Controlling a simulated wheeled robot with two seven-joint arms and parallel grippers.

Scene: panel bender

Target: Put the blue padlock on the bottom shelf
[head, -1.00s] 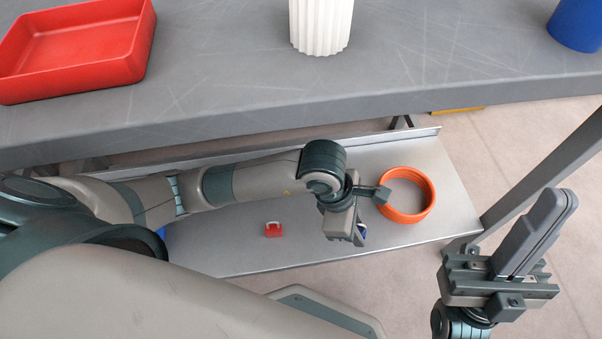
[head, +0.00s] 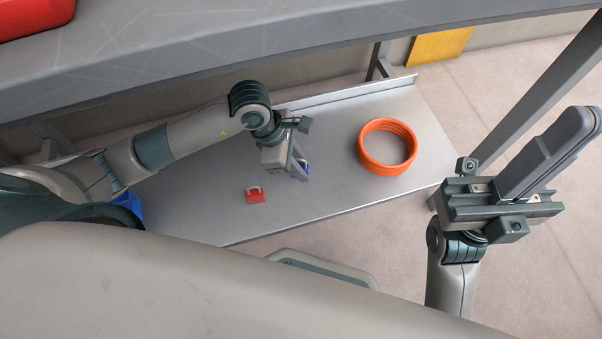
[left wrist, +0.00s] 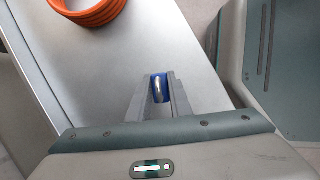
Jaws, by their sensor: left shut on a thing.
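The blue padlock (head: 303,172) is between the fingers of my left gripper (head: 298,163), over the bottom shelf (head: 330,190). In the left wrist view the blue padlock (left wrist: 160,87) sits between the two fingertips (left wrist: 160,96), with its metal shackle showing. My left gripper is shut on it. The fingers hide part of the padlock in the head view, and I cannot tell whether it touches the shelf. My right gripper (head: 550,150) is at the right, beyond the shelf's end, its fingers together and nothing between them.
A red padlock (head: 256,195) stands on the shelf left of my left gripper. An orange ring (head: 387,147) lies to the right; it also shows in the left wrist view (left wrist: 88,10). A blue thing (head: 130,203) is at the shelf's left. The grey worktop (head: 200,50) hangs above.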

